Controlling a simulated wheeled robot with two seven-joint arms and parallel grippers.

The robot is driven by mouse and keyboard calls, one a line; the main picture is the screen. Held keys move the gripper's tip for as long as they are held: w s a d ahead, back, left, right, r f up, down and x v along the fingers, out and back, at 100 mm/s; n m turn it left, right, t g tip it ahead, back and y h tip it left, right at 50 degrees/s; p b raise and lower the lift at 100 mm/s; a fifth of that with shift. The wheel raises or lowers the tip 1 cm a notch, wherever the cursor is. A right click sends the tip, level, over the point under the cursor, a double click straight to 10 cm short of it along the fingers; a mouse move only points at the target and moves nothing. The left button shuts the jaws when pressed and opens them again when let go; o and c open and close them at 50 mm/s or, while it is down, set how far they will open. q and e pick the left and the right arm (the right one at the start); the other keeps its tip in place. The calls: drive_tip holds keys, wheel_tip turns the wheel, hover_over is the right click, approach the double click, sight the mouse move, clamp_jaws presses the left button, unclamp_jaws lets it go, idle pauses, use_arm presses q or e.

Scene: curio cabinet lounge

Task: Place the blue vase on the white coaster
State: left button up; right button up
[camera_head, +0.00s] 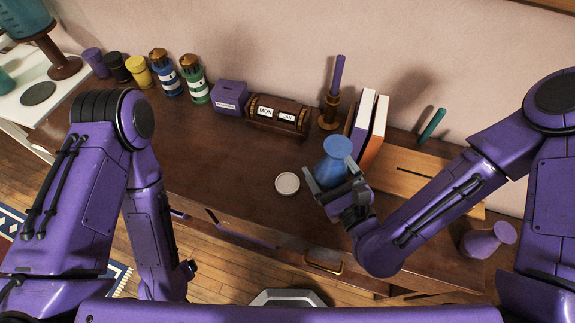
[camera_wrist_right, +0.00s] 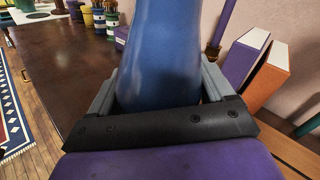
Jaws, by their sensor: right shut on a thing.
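The blue vase (camera_head: 335,160) is held by my right gripper (camera_head: 333,182), to the right of the white coaster. In the right wrist view the blue vase (camera_wrist_right: 165,55) stands between the two grey fingers of my right gripper (camera_wrist_right: 160,95). Its base is partly hidden by the gripper, and I cannot tell whether it touches the cabinet top. The round white coaster (camera_head: 287,184) lies bare on the dark wooden top.
Books (camera_head: 375,130), a purple candle in a holder (camera_head: 330,110) and a calendar block (camera_head: 278,115) stand behind. A wooden board (camera_head: 405,185) and a purple vase (camera_head: 487,240) are at the right. The top left of the coaster is clear (camera_head: 220,160).

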drive_tip(key=w+a+f+b, duration=0.1)
drive_tip(key=w+a+f, duration=0.1)
drive_tip(key=a, duration=0.1)
drive_tip(key=w+a+f+b, duration=0.2)
drive_tip(key=a+f, duration=0.1)
drive_tip(key=w+a+f+b, duration=0.2)
drive_tip(key=a+f, duration=0.1)
drive_tip(key=shift+w+f, duration=0.15)
drive_tip(key=f, duration=0.3)
drive_tip(key=shift+w+a+f, duration=0.15)
drive_tip(key=shift+w+f, duration=0.1)
drive_tip(key=shift+f, duration=0.1)
use_arm(q)
wheel_tip(320, 180, down, 7)
drive_tip(key=s, duration=0.1)
drive_tip(key=shift+f, duration=0.15)
drive_tip(key=shift+s+a, duration=0.1)
drive_tip(key=shift+s, duration=0.05)
